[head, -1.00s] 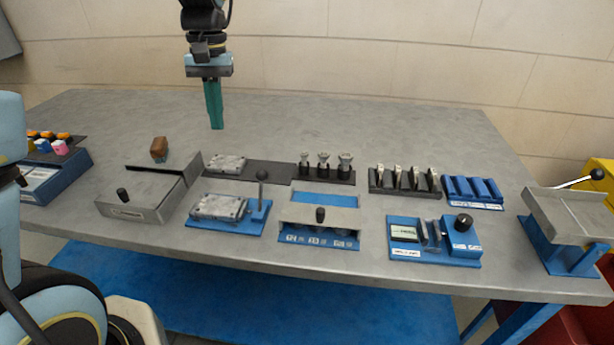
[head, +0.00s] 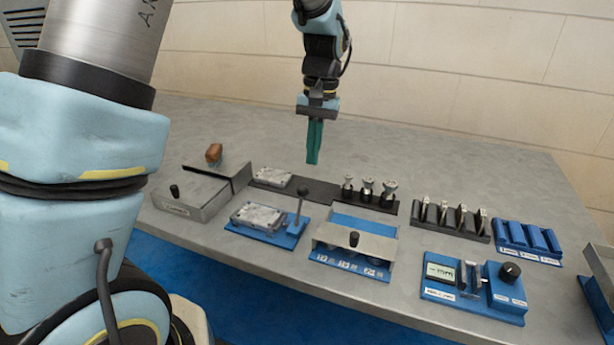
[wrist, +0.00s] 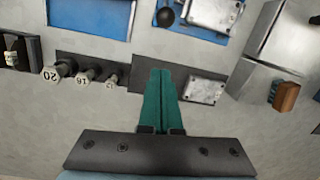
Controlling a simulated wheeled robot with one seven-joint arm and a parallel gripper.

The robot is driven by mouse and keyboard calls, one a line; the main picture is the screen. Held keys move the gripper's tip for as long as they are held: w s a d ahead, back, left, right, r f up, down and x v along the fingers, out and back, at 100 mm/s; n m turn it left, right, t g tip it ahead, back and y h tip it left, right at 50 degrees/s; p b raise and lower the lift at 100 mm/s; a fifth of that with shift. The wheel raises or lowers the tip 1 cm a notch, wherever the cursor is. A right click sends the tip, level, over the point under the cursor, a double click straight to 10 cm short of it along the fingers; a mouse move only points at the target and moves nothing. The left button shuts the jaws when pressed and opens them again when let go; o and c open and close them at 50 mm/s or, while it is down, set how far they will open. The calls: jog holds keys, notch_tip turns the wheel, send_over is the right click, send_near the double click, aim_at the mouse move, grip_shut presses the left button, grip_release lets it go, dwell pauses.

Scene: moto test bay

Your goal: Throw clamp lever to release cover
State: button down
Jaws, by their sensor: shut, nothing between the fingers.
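The clamp fixture is a blue base (head: 285,240) with a grey metal cover (head: 258,217) lying on it. Its clamp lever (head: 299,207), a thin upright rod with a dark ball knob, stands at the right side of the base. In the wrist view the lever's knob (wrist: 166,17) shows at the top, beside the grey cover (wrist: 212,12). My gripper (head: 312,162) has green fingers, points down, and is shut and empty. It hangs above the table behind the fixture, apart from the lever. In the wrist view the green fingers (wrist: 160,75) lie together over the dark mat.
A second grey plate (head: 272,177) lies on the dark mat (head: 318,190) behind the fixture. Weights (head: 367,190) stand to its right. A grey drawer box (head: 192,195) is on the left, and a blue unit with a grey top (head: 355,243) is on the right. The table's back is clear.

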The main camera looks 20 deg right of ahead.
aim_at(300, 207)
jog(key=f, duration=0.3)
jog(key=a+f+p, duration=0.1)
jog(key=f, duration=0.1)
jog(key=shift+s+f, duration=0.15)
jog(key=shift+f, duration=0.05)
jog(key=shift+s+a+r+p, duration=0.3)
jog(key=shift+s+a+p, duration=0.15)
jog(key=shift+s, duration=0.3)
jog(key=shift+s+a+r+p, duration=0.3)
jog(key=shift+s+a+p, duration=0.15)
jog(key=shift+s, duration=0.3)
